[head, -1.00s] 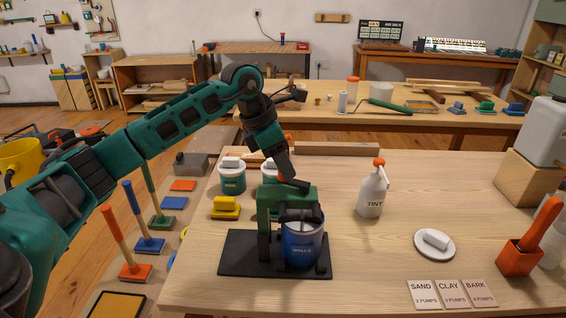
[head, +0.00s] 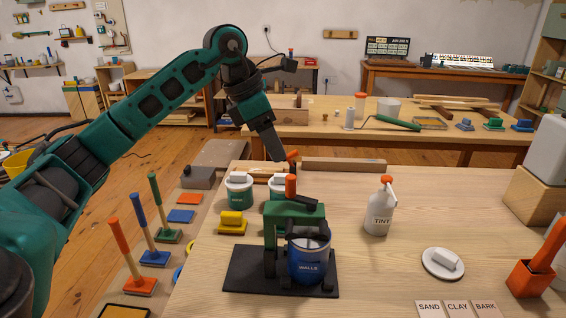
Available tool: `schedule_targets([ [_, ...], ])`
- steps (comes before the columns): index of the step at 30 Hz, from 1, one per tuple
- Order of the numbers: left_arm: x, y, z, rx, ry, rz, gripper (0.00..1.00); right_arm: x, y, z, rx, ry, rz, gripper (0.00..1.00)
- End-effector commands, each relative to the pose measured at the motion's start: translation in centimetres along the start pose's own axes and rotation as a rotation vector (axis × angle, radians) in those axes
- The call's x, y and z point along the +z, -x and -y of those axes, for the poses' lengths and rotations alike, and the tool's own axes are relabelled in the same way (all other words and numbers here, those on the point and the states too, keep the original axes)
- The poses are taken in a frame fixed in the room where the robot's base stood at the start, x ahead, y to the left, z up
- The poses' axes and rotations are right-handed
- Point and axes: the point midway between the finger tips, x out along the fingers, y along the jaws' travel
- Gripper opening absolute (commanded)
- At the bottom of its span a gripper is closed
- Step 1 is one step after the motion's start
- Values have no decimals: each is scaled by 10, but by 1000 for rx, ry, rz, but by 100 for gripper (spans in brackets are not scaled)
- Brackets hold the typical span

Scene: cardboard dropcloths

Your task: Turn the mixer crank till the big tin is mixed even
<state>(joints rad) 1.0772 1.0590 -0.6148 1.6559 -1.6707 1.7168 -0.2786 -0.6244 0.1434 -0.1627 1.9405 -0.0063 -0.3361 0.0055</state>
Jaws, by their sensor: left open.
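The mixer is a green frame (head: 296,214) on a black base plate (head: 246,272), standing on the near table. An upright orange crank handle (head: 291,187) shows at its top. The big blue tin labelled WALLS (head: 309,262) stands upright in the mixer under a dark clamp. Its contents are hidden, so I cannot tell how even the paint is. My left gripper (head: 275,154) is open and empty, pointing down above the crank handle and apart from it. My right gripper is out of view.
Two small tins (head: 238,192) and a yellow block (head: 232,222) stand left of and behind the mixer. A TINT bottle (head: 379,213), a white dish (head: 443,264) and labelled cards (head: 457,309) are to the right. The table between mixer and bottle is clear.

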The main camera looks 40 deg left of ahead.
Motion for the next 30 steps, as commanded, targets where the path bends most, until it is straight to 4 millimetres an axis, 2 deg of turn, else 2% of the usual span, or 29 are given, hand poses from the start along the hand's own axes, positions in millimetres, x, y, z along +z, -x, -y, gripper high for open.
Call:
schedule_targets([
  [3,0,19,-1,3,1,2,50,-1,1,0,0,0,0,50],
  [8,0,29,0,1,1,1,50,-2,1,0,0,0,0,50],
  [30,0,30,0,0,1,0,50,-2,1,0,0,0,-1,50],
])
